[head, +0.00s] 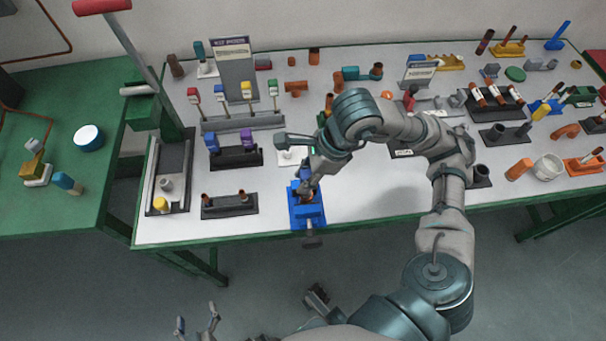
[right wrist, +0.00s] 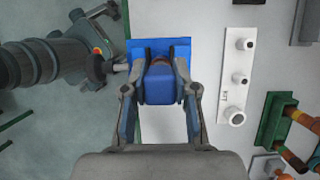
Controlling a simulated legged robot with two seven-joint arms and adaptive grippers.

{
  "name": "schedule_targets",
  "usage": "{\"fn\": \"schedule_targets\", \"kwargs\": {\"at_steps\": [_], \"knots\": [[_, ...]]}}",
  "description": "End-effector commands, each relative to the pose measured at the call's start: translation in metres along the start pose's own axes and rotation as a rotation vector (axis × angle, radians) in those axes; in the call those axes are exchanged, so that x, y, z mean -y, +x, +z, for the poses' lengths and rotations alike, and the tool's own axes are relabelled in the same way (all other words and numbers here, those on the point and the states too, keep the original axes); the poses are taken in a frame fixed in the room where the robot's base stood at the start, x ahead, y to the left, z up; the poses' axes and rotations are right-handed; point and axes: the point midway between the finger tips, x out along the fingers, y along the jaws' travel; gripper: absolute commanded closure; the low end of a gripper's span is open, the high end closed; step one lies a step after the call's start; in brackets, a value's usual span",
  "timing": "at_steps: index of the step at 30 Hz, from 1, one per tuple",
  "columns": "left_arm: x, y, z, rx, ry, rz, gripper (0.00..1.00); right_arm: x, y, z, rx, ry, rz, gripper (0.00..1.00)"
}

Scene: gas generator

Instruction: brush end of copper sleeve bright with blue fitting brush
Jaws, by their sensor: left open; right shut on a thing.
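A blue vise (head: 308,214) stands at the front edge of the white-topped table, with its dark screw end over the edge. It also shows as a blue plate in the right wrist view (right wrist: 183,45). A copper-coloured piece (head: 309,198), likely the copper sleeve, shows in it, mostly hidden. My right gripper (head: 304,188) points down above the vise. In the right wrist view its fingers (right wrist: 160,92) are shut on a blue block (right wrist: 160,85), likely the blue fitting brush's handle. Bristle contact is hidden. My left gripper (head: 198,325) is open and empty, below the table's front edge.
A white holed strip (right wrist: 234,88) lies near the vise. Many fittings crowd the right side. Bare tabletop lies right of the vise.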

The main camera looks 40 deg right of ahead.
Motion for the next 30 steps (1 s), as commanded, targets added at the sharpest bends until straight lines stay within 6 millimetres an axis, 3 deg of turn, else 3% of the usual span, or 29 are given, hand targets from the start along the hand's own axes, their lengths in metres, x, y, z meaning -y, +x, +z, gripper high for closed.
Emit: {"fn": "schedule_targets", "kwargs": {"at_steps": [11, 30], "knots": [[0.000, -0.002, -0.003, -0.003, 0.001, 0.000, 0.17, -0.001, -0.002, 0.000, -0.006, -0.007, 0.005, 1.00], [0.000, -0.023, -0.051, -0.051, 0.010, -0.004, 0.17, -0.002, -0.048, 0.020, -0.001, -0.006, 0.000, 1.00]]}}
